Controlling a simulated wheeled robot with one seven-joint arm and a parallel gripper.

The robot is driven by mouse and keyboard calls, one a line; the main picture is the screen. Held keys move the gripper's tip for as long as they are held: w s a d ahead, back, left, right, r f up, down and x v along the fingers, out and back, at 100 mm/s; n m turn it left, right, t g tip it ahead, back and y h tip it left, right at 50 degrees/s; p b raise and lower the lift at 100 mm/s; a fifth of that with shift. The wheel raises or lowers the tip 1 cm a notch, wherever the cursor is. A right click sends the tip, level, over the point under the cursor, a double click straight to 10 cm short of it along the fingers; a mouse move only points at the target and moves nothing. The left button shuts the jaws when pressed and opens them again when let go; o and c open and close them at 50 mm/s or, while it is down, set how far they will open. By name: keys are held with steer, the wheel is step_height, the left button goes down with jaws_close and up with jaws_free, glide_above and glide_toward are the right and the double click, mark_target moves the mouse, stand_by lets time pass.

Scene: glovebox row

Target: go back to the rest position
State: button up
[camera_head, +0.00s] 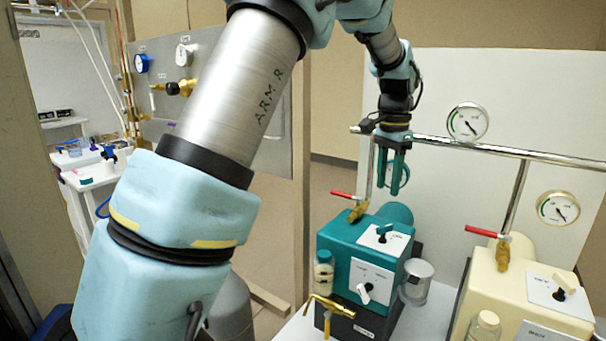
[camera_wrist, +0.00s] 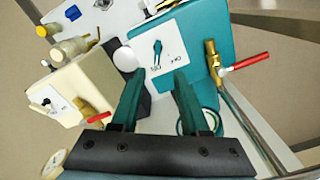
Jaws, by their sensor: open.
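My gripper (camera_head: 392,172) hangs from my arm above the teal pump unit (camera_head: 345,245), with its teal fingers pointing down. In the wrist view my gripper (camera_wrist: 158,78) shows two teal fingers spread apart with nothing between them. The teal unit (camera_wrist: 205,45) lies beyond the fingertips there, with its white switch panel (camera_wrist: 160,48) showing near them. The fingers look apart from the unit. No rest position is marked in either view.
A cream unit (camera_head: 530,300) stands right of the teal one. Red-handled valves (camera_head: 348,194), a chrome rail (camera_head: 470,143) and gauges (camera_head: 467,122) are close to my gripper.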

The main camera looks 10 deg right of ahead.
steer(key=a+f+n, duration=0.2)
steer(key=a+n, duration=0.1)
steer(key=a, duration=0.7)
steer(key=a+f+n, duration=0.2)
steer(key=a+n, duration=0.2)
steer(key=a, duration=0.6)
steer(key=s+a+f+n, duration=0.2)
steer(key=s+a, duration=0.3)
steer(key=a, duration=0.3)
steer(key=s+a+f+n+t, duration=0.1)
steer(key=s+a+f+n, duration=0.1)
steer(key=s+a+n, duration=0.2)
steer(key=s+a, duration=0.1)
steer(key=a, duration=0.2)
steer(key=shift+s+a+f+t, duration=0.3)
steer(key=shift+a, duration=0.1)
